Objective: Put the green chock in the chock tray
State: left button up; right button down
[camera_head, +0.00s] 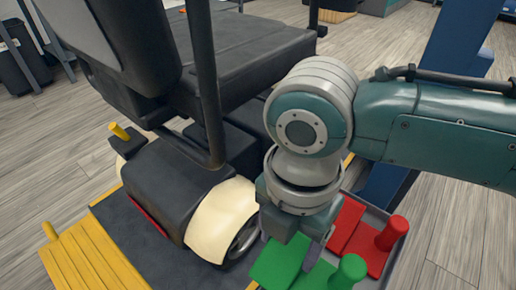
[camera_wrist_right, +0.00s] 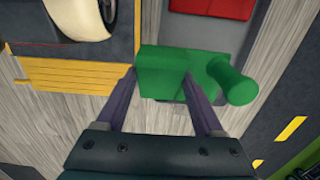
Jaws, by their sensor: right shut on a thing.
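The green chock (camera_head: 275,266) has a block and a round upright handle. My right gripper (camera_head: 288,250) is shut on its block, which the wrist view shows between the two fingers (camera_wrist_right: 160,85); the chock (camera_wrist_right: 160,62) has its handle to the right there. The grey chock tray (camera_wrist_right: 212,38) lies beside and partly behind the chock, and its rim also shows in the head view (camera_head: 409,238). The chock overlaps the tray in both views; I cannot tell whether it touches it. My left gripper is not in view.
A red chock (camera_head: 378,250) lies in the tray. A dark scooter with a cream fender (camera_head: 222,222) stands on a dark platform left of my right gripper. A yellow ramp (camera_head: 88,258) is at lower left. A blue post rises behind my right arm.

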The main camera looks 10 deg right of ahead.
jog(key=shift+f, duration=0.1)
jog(key=shift+f, duration=0.1)
jog(key=shift+f, duration=0.55)
grip_release()
